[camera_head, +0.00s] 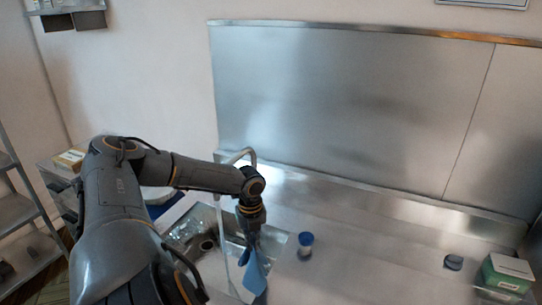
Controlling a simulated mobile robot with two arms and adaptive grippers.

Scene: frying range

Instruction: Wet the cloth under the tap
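My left gripper (250,236) reaches over the right part of the sink, pointing down. It appears shut on the blue cloth (256,275), which hangs below the fingers. The metal sink (183,232) is set in the counter, with a round drain showing at its bottom. The curved tap (246,152) stands behind my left forearm, which hides part of it. A pale vertical streak, seemingly running water (224,250), falls into the sink just left of the cloth. I cannot tell whether the cloth touches it. My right gripper is out of view.
A small blue-topped container (305,246) stands on the counter right of the sink. Farther right are a dark small object (453,262) and a green-and-white box (508,273). The counter between them is clear. A shelf rack (22,212) stands at the left.

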